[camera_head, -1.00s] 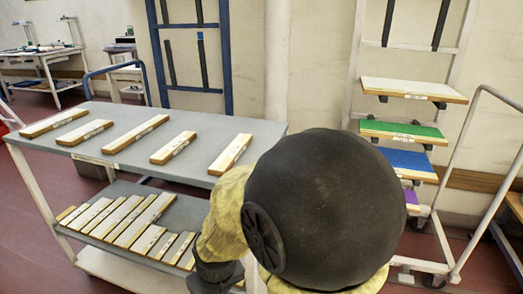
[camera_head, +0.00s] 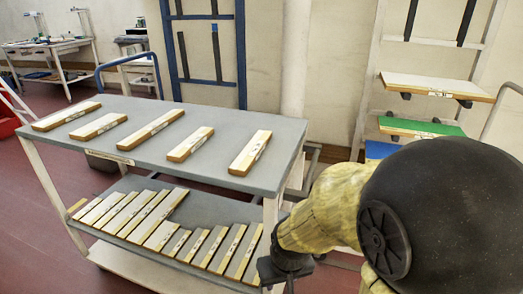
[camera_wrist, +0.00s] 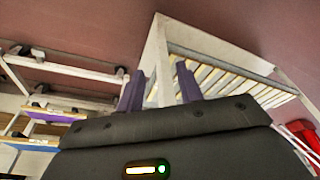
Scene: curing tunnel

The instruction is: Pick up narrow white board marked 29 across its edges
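Several white-topped boards with wooden edges lie apart on the grey top of a cart (camera_head: 225,122); one narrow board (camera_head: 250,153) lies at its right end. More narrow white boards (camera_head: 140,213) lie side by side on the cart's lower shelf (camera_head: 205,208). Edge marks are too small to read, so I cannot tell which board is 29. My gripper (camera_wrist: 160,88) is open and empty in the wrist view, its two fingers apart, with a white cart post visible between them. In the head view my arm is at the lower right, and my fingers cannot be made out.
At the right, a rack holds a white board (camera_head: 437,82), a green board (camera_head: 420,126) and a partly hidden blue board (camera_head: 380,149). A blue frame (camera_head: 241,50) stands behind the cart. A workbench (camera_head: 50,45) is at the back left. Red floor (camera_head: 35,215) is clear left of the cart.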

